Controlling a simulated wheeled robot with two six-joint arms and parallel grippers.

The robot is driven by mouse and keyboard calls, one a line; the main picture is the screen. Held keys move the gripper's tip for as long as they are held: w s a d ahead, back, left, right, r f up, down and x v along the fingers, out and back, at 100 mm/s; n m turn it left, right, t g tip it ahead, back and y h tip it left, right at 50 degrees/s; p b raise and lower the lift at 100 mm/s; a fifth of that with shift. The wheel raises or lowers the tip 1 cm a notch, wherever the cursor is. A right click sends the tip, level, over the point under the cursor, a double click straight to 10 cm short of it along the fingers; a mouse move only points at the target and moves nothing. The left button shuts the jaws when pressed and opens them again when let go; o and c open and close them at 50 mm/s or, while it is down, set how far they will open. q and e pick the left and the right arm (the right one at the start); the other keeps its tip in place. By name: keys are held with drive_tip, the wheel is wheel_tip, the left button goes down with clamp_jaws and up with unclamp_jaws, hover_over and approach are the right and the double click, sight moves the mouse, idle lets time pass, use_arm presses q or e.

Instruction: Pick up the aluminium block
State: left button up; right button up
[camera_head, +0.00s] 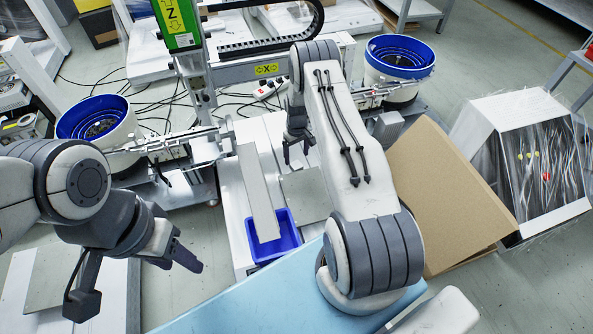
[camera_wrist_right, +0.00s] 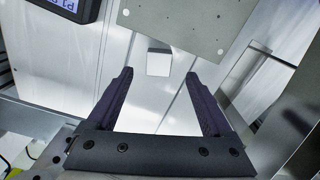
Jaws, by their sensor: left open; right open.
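A small pale block (camera_wrist_right: 158,63), which looks like the aluminium block, shows in the right wrist view on a light metal surface. It appears just beyond and between the fingertips of my right gripper (camera_wrist_right: 159,74). The fingers are open with nothing between them, and I cannot tell how far off the block is. In the head view my right gripper (camera_head: 297,150) points down above the gantry bed, and I cannot make out the block there. My left gripper (camera_head: 184,260) is open at the lower left, apart from the bed.
A blue bin (camera_head: 286,243) stands at the bed's front, with a long grey plate (camera_head: 258,195) reaching over it. A grey plate (camera_head: 305,193) lies to its right. Blue-rimmed bowls (camera_head: 93,119) (camera_head: 400,55) flank the gantry. A cardboard box (camera_head: 445,190) stands right.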

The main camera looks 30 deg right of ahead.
sight(296, 164)
wheel_tip(296, 164, down, 6)
drive_tip(key=b, duration=0.4)
drive_tip(key=shift+w+d+r, duration=0.1)
drive_tip(key=shift+w+r, duration=0.05)
drive_tip(key=shift+r, duration=0.15)
clamp_jaws()
drive_tip(key=shift+r, duration=0.1)
